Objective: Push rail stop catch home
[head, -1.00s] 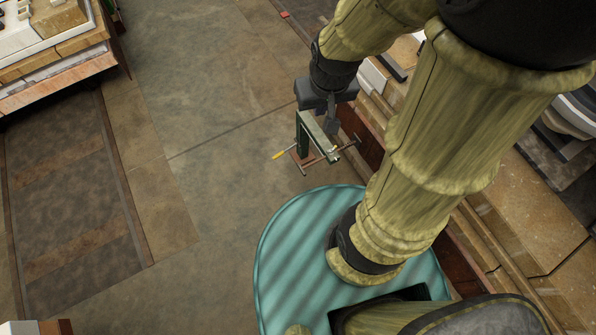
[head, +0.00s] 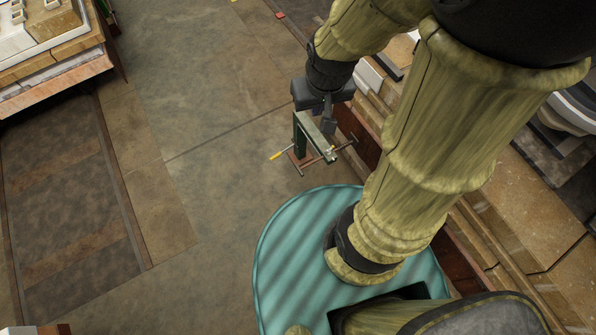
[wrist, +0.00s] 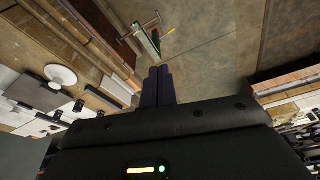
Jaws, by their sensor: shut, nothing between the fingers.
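A dark green upright frame with a pale flat top bar, which looks like the rail stop (head: 302,137), stands on the floor near the middle of the head view. Thin metal rods and a reddish-brown foot show at its base, and one rod has a yellow end (head: 277,155). I cannot tell which part is the catch. My gripper (head: 328,126) is shut and empty, pointing down at the frame's far side; contact cannot be told. In the wrist view the closed fingers (wrist: 158,70) point toward the frame (wrist: 146,42), with its yellow end (wrist: 171,31) beyond.
Stepped tan and brown slabs (head: 525,215) run along the right, close to my arm. A loaded table (head: 60,85) stands at the upper left. A dark floor strip (head: 70,200) lies at left. The floor between (head: 195,110) is clear.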

